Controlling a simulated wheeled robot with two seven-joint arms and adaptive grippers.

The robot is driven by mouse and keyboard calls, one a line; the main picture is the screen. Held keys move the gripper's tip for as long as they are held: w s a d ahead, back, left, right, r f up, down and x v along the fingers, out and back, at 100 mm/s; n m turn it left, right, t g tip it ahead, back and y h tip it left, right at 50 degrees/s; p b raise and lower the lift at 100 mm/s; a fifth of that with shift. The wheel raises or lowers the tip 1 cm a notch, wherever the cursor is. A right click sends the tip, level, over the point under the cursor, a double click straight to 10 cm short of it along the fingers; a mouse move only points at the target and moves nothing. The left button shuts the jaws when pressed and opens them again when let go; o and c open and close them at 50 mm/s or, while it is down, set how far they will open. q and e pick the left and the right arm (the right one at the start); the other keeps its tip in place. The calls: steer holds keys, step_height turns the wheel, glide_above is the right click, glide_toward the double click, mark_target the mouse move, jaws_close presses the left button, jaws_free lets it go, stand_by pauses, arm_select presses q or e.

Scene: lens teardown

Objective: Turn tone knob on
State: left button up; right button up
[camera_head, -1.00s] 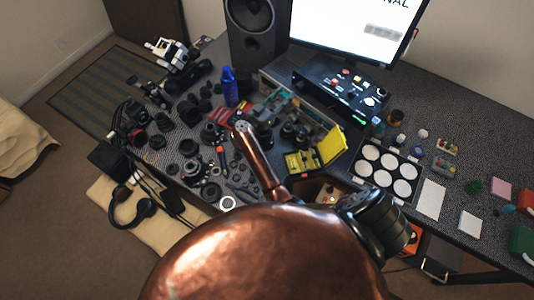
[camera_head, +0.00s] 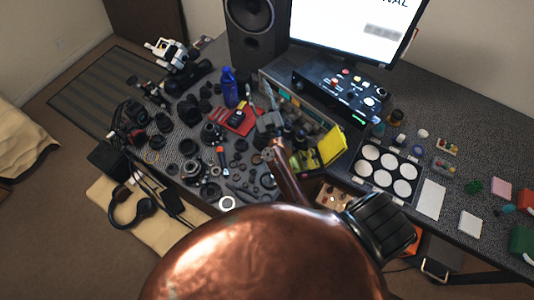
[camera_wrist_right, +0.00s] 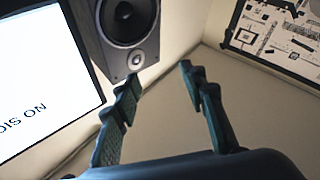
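A black control box (camera_head: 342,93) with several small knobs, coloured buttons and green lights sits below the monitor in the head view. A larger round knob (camera_head: 381,92) is at its right end. I cannot read which knob is the tone knob. The box does not show in the wrist view. My left gripper is not in view.
A monitor (camera_head: 350,28) stands behind the box and a speaker (camera_head: 258,30) to its left. A blue bottle (camera_head: 230,88), red tray (camera_head: 236,121), yellow lid (camera_head: 331,146) and several lens parts crowd the bench. A palette of white discs (camera_head: 386,172) lies at right.

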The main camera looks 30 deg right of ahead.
steer(key=s+a+f+n+g+y, duration=0.45)
steer(key=s+a+f+y, duration=0.2)
steer(key=f, duration=0.25)
steer(key=s+f+g, duration=0.6)
steer(key=s+f, duration=0.3)
steer(key=s, duration=0.2)
steer(key=shift+m, duration=0.45)
steer(key=shift+s+g+y, duration=0.2)
steer(key=shift+g+y, duration=0.05)
steer(key=shift+g, duration=0.1)
